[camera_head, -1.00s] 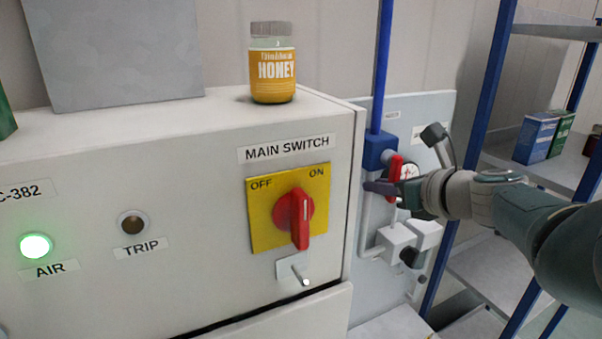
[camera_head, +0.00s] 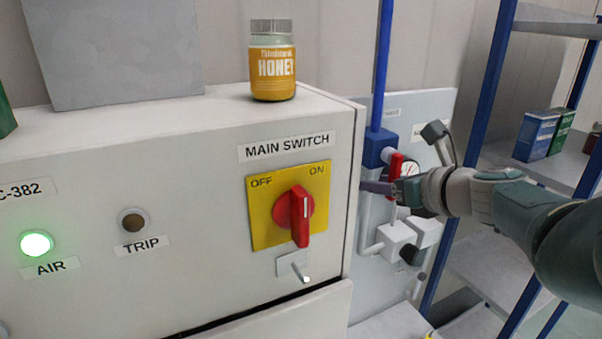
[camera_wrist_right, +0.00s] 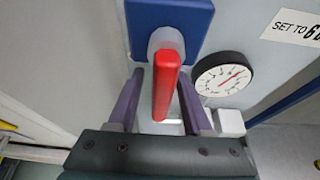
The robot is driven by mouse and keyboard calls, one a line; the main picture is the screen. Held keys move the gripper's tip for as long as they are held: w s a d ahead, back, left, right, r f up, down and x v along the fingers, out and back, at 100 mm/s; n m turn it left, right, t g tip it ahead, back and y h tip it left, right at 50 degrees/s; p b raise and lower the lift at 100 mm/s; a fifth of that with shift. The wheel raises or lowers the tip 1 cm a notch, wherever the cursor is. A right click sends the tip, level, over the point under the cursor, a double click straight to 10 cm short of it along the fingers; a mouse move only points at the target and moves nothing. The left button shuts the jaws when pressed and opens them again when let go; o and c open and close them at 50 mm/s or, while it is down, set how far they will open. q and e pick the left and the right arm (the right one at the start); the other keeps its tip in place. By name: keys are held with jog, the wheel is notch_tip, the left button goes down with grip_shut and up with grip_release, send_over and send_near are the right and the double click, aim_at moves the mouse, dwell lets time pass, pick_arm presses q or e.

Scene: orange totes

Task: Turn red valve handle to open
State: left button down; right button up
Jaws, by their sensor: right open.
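The red valve handle (camera_head: 395,170) hangs from a blue valve body (camera_head: 379,148) on the panel right of the switch cabinet. It points roughly straight down. In the right wrist view the handle (camera_wrist_right: 165,88) runs between the two purple fingers of my right gripper (camera_wrist_right: 157,100), with space visible on both sides. My right gripper (camera_head: 388,188) is open around the handle's lower part and does not visibly clamp it. The blue valve body (camera_wrist_right: 168,22) sits above the handle in the wrist view. My left gripper is not in view.
A round gauge (camera_wrist_right: 223,77) stands right beside the handle. The cabinet with the red main switch (camera_head: 297,214) is close on the left. A honey jar (camera_head: 272,62) stands on the cabinet. Blue-posted shelves (camera_head: 486,120) stand at the right.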

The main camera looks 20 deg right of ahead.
jog(key=p+v, duration=0.3)
jog(key=v, duration=0.7)
jog(key=shift+r+p, duration=0.1)
jog(key=shift+p, duration=0.2)
